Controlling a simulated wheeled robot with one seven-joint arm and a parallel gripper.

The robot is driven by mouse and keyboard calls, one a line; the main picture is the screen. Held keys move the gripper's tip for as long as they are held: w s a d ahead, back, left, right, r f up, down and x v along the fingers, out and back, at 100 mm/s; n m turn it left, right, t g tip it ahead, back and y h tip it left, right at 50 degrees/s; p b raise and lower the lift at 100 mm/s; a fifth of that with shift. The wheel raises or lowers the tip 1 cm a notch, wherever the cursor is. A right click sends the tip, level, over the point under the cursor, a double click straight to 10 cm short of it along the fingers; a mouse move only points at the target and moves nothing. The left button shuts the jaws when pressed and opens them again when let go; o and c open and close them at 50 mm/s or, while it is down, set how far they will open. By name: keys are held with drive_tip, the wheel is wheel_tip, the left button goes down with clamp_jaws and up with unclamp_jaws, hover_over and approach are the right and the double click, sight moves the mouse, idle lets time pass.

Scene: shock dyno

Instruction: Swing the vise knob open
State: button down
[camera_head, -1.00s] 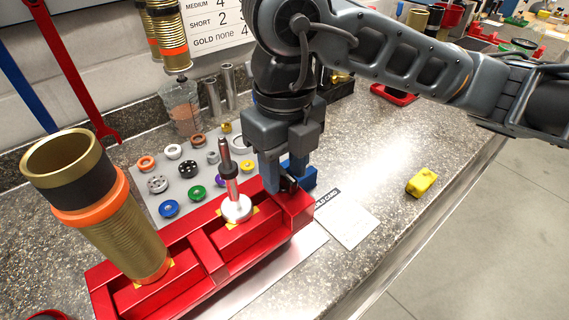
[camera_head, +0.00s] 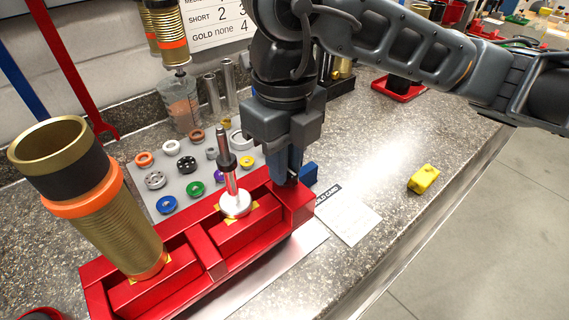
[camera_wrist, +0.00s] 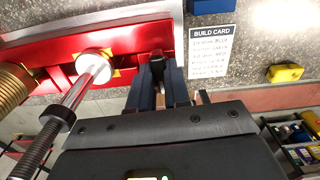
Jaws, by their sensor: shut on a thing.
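The red vise (camera_head: 207,250) lies on the counter, with a gold threaded tube (camera_head: 107,220) in its left bay and a shock shaft with a white base (camera_head: 236,203) in its right bay. The vise also shows in the wrist view (camera_wrist: 128,40). My gripper (camera_head: 289,180) points down at the vise's right end, its fingers shut on the small dark vise knob (camera_wrist: 157,66). The fingers largely hide the knob, so its angle is hard to tell. A blue piece (camera_head: 309,174) shows just right of the fingers.
A grey tray (camera_head: 140,177) of coloured rings and pistons lies behind the vise. The build card (camera_head: 347,216) and a yellow block (camera_head: 423,179) lie to the right. The counter around the yellow block is mostly clear.

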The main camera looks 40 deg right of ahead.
drive_tip(key=n+b, duration=0.1)
drive_tip(key=b, duration=0.2)
drive_tip(key=f+n+b, duration=0.1)
drive_tip(key=n+b, duration=0.1)
drive_tip(key=b, duration=0.1)
drive_tip(key=n+b, duration=0.5)
drive_tip(key=b, duration=0.3)
drive_tip(key=shift+r+b, duration=0.1)
drive_tip(key=shift+b, duration=0.3)
drive_tip(key=n+b, duration=0.4)
drive_tip(key=n, duration=0.1)
drive_tip(key=shift+r, duration=0.15)
drive_tip(key=shift+r+n+b, duration=0.2)
drive_tip(key=shift+n+b, duration=1.3)
drive_tip(key=shift+n, duration=0.7)
drive_tip(key=c, duration=1.1)
unclamp_jaws()
drive_tip(key=shift+r, duration=0.15)
wheel_tip(320, 180, up, 8)
drive_tip(key=shift+f+p, duration=0.2)
drive_tip(key=shift+p, duration=0.35)
